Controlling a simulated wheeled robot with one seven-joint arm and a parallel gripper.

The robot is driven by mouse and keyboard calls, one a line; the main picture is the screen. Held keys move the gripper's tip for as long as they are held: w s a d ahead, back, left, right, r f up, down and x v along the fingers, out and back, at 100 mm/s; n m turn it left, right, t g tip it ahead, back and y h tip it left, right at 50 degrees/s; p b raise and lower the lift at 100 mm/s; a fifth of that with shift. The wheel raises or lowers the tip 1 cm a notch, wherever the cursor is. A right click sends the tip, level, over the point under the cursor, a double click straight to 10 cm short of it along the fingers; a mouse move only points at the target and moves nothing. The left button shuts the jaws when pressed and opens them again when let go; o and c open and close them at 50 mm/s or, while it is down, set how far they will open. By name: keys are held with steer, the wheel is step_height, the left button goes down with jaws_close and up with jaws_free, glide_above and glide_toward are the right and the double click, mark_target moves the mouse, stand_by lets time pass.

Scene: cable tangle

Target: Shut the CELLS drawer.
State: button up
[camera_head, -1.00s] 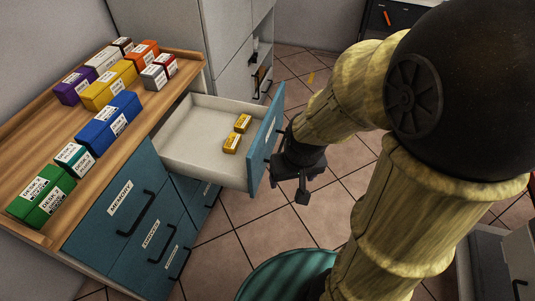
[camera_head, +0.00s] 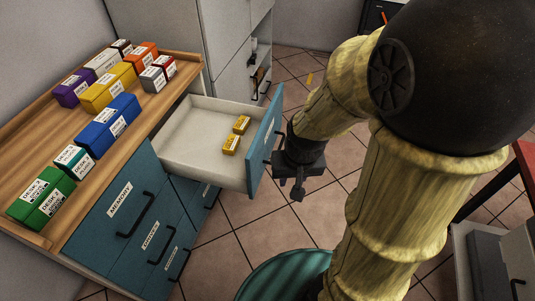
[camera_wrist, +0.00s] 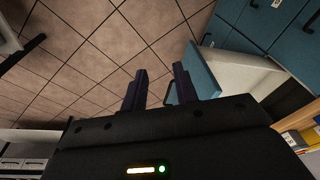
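One drawer of the teal cabinet stands open, with a white tray (camera_head: 185,150) and a teal front (camera_head: 264,140). Its label does not show, so I cannot read whether it says CELLS. Two small yellow boxes (camera_head: 236,135) lie inside. My gripper (camera_head: 288,182) is just outside the drawer front, low near its handle side. In the wrist view the fingers (camera_wrist: 162,88) are apart with nothing clamped between them. The drawer front (camera_wrist: 203,68) is beside and beyond the right finger, with part of its handle showing between the fingers. Contact cannot be told.
The wooden cabinet top (camera_head: 40,140) carries several coloured boxes. Closed drawers, one labelled MEMORY (camera_head: 118,200), are below. A grey cabinet (camera_head: 225,60) stands behind. A teal round object (camera_head: 285,275) is at the bottom. Tiled floor (camera_head: 245,215) is clear right of the cabinet.

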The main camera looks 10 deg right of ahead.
steer(key=m, duration=0.1)
steer(key=w+f+m, duration=0.1)
steer(key=d+m+g+y+p, duration=0.1)
steer(key=m, duration=0.1)
steer(key=shift+w+f, duration=0.25)
steer(key=shift+f, duration=0.05)
jaws_close()
steer(key=w+d+f+m+t+y+p, duration=0.1)
steer(key=w+d+f+m+y, duration=0.2)
steer(key=m, duration=0.6)
steer(key=w+d+f+m+t+y+p, duration=0.2)
steer(key=w+d+f+m+y, duration=0.1)
steer(key=w+m, duration=0.5)
steer(key=shift+d+f+m+y, duration=0.3)
steer(key=shift+d+f+m, duration=0.25)
steer(key=shift+m, duration=0.25)
